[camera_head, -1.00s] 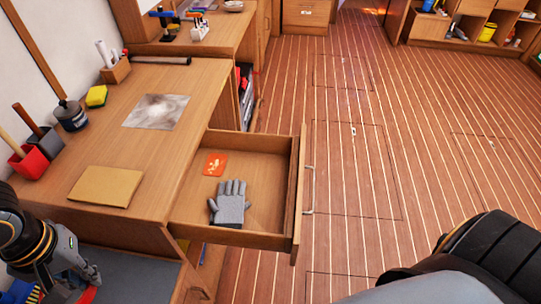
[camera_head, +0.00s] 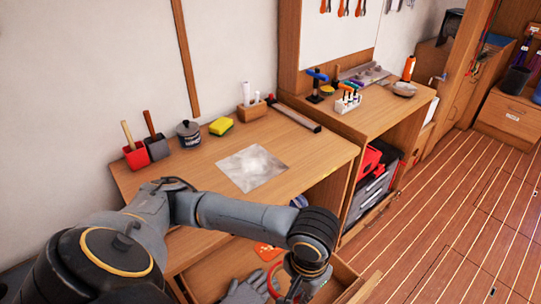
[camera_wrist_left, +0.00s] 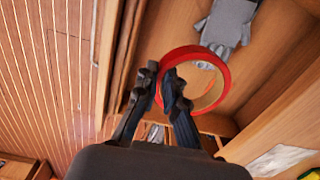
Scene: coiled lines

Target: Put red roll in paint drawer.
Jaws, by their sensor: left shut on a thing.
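The red roll (camera_wrist_left: 183,57) is a ring gripped by its band in my left gripper (camera_wrist_left: 160,72), whose two fingers pinch it from either side. In the head view the red roll (camera_head: 270,279) shows beside the left gripper (camera_head: 292,287), at the bottom. It is held over an open wooden drawer (camera_head: 345,286); its height above the drawer floor is hard to tell. The drawer holds a grey glove (camera_head: 243,291) and an orange card (camera_head: 266,250). The glove (camera_wrist_left: 228,22) lies beyond the ring in the wrist view. My right gripper is out of view.
The desk (camera_head: 205,180) above the drawer bears a grey sheet (camera_head: 252,168), a yellow sponge (camera_head: 221,126), a dark pot (camera_head: 189,134) and a red holder (camera_head: 136,156). A toolbox (camera_head: 370,190) sits in the shelf to the right. The plank floor (camera_head: 440,220) is clear.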

